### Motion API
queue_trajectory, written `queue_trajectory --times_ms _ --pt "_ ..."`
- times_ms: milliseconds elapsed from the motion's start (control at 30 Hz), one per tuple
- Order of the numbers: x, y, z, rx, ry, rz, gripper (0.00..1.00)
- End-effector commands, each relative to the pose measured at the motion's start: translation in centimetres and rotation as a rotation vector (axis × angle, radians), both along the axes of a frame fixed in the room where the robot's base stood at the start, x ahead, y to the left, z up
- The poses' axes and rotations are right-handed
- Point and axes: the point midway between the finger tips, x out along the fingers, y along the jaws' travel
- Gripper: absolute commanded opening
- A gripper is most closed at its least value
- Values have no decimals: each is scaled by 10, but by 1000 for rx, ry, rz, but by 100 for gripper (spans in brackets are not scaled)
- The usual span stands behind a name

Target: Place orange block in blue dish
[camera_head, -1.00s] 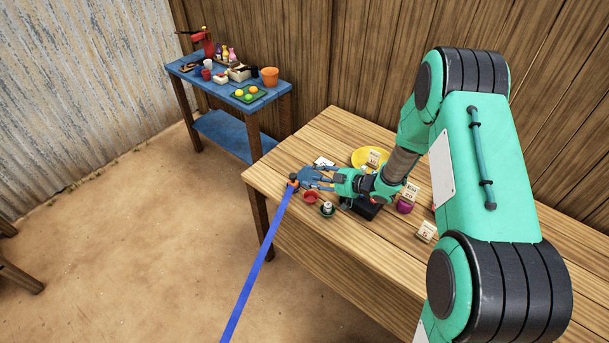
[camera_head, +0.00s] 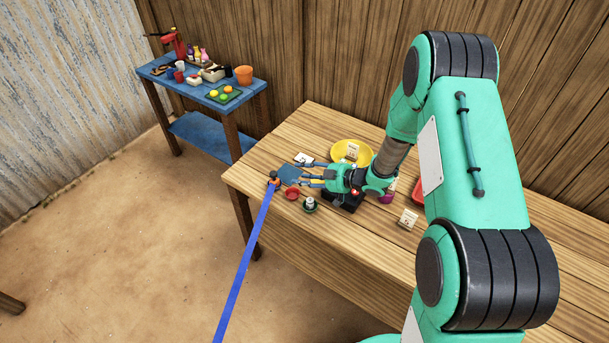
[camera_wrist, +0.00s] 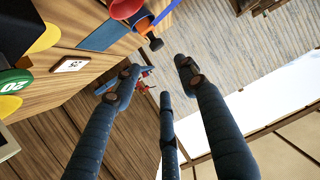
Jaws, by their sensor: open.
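A flat blue piece (camera_head: 291,176), perhaps the blue dish, lies near the table's left end; a blue flat shape (camera_wrist: 100,36) shows in the wrist view. An orange piece (camera_head: 274,182) with a dark knob sits at the table edge, where a long blue strip starts. I cannot tell whether it is the orange block, and I make out no other block for certain. My gripper (camera_head: 304,174) is low over the table, just right of the blue piece. In the wrist view its fingers (camera_wrist: 150,75) are spread, with nothing seen held between them.
A blue side table (camera_head: 148,72) holds several items.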

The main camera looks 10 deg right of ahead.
Motion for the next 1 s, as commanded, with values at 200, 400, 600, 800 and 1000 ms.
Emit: queue_trajectory --times_ms 200,400,600,800,1000 --pt "1 0 1 -3 -1 -3 42" --pt "10 -8 17 -42 -9 -40 42" --pt "31 -30 63 -143 -25 -149 42" --pt "41 -63 129 -259 -23 -313 42" --pt "28 -94 196 -341 3 -482 42"
